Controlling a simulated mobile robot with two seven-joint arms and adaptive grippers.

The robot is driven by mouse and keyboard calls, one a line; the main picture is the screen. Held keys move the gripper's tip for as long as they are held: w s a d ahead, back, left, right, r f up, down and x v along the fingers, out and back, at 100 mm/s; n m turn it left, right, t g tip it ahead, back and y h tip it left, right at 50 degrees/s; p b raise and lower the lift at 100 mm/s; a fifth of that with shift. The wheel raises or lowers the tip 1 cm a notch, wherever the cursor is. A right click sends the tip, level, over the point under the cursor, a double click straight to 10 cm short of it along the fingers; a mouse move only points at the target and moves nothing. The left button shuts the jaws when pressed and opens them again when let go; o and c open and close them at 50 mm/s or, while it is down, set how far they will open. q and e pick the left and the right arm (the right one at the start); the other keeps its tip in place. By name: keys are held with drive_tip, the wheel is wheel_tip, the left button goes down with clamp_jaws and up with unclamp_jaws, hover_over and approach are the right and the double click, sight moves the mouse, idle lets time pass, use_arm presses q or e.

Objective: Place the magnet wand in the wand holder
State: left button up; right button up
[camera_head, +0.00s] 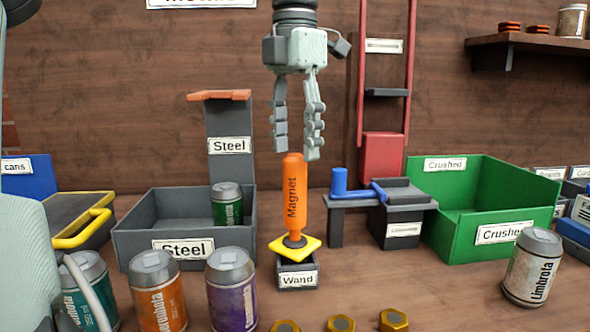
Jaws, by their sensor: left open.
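The magnet wand (294,200) has an orange handle marked "Magnet" and a yellow square plate near its lower end. It stands upright at the wand holder (297,281), a small dark box labelled "Wand". The yellow plate is at the holder's top; the wand's lower end is hidden. My left gripper (297,150) hangs straight above the wand with its fingers pointing down. It is open and empty, with its fingertips around the height of the handle's top. My right gripper is not in view.
A grey "Steel" bin (140,243) holding a green can (226,207) stands left. A green "Crushed" bin (425,235) and a grey stand with a blue lever (339,182) are right. Several cans and brass nuts line the front. A red-railed frame (382,150) rises behind.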

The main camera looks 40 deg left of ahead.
use_arm(q)
drive_tip(key=shift+r, duration=2.1)
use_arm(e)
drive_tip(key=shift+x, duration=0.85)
